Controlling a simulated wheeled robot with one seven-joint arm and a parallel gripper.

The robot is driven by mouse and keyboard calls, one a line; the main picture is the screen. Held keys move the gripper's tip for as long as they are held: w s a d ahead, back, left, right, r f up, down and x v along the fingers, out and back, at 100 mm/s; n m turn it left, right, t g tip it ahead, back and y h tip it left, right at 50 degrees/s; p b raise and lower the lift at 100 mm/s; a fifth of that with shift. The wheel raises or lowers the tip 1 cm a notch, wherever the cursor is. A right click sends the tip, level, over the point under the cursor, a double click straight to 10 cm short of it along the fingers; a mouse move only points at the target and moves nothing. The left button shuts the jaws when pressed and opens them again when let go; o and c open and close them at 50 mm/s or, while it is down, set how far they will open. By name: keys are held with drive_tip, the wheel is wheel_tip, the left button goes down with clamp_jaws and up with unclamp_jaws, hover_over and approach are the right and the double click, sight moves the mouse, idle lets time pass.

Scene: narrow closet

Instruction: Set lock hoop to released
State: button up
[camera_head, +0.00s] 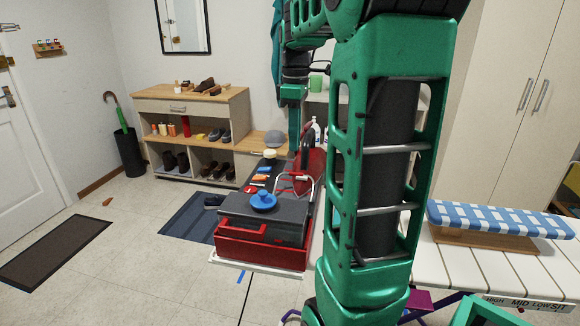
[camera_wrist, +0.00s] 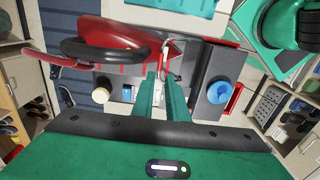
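A red machine (camera_head: 262,254) with a dark grey top and a blue round knob (camera_head: 263,200) stands on a bench in the head view. A bent silver hoop (camera_head: 309,181), which looks like the lock hoop, rises at its right side. Whether it is locked or released I cannot tell. In the wrist view the blue knob (camera_wrist: 219,92) is right of my gripper (camera_wrist: 163,78). The two green fingers stand apart over the machine's middle, with a narrow gap between them. A thin pale and red part shows beyond their tips; contact is unclear. My arm hides the fingertips in the head view.
A red part with a black curved handle (camera_wrist: 105,50) is close left of my fingers in the wrist view. A shoe cabinet (camera_head: 192,130) stands behind the machine. A blue checked board (camera_head: 500,219) is at the right. Open floor lies at the left.

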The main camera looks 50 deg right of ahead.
wheel_tip(320, 180, down, 8)
drive_tip(key=shift+f, duration=0.15)
drive_tip(key=shift+c, duration=0.3)
clamp_jaws()
idle(1.3)
